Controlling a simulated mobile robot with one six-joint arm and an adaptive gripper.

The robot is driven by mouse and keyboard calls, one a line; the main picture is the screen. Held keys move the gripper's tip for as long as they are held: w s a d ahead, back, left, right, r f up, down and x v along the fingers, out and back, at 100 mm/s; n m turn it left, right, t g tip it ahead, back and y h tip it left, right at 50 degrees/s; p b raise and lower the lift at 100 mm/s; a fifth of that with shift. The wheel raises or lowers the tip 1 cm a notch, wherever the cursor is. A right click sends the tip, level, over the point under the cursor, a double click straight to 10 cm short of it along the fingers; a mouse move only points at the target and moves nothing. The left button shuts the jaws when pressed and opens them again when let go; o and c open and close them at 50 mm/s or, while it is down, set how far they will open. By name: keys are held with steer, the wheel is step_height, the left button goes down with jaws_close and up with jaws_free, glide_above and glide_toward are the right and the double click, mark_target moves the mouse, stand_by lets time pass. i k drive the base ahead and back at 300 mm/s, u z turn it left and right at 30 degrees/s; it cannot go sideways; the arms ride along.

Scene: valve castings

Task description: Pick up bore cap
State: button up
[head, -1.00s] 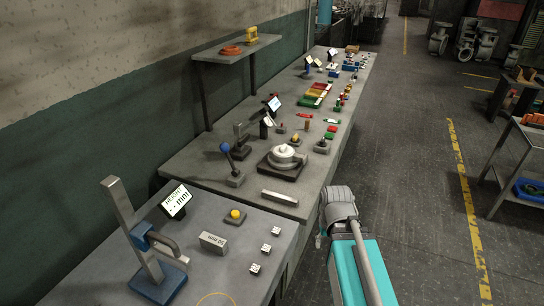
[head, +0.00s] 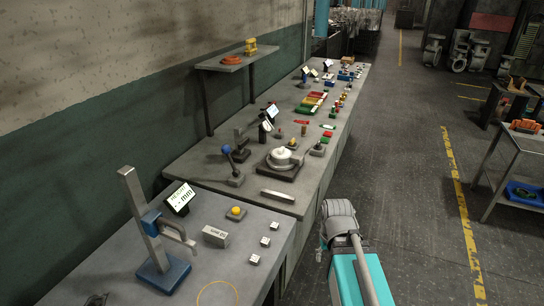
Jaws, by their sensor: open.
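I cannot pick out the bore cap for certain in the head view. A pale round part (head: 283,156) sits on a dark square fixture on the long bench, and several small coloured parts lie farther along, too small to identify. My arm shows at the bottom centre as a grey joint and a teal link. My gripper is not clearly visible, and nothing is seen held.
The near bench carries a height gauge (head: 163,276), a display (head: 180,198), a yellow button (head: 236,211) and small blocks. A dark object (head: 97,299) is cut off at the bottom edge. A shelf (head: 235,62) overhangs the long bench. The aisle floor (head: 405,190) is clear.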

mark_target(281, 152)
steer(key=z, duration=0.15)
steer(key=i, duration=0.9)
steer(key=u, duration=0.1)
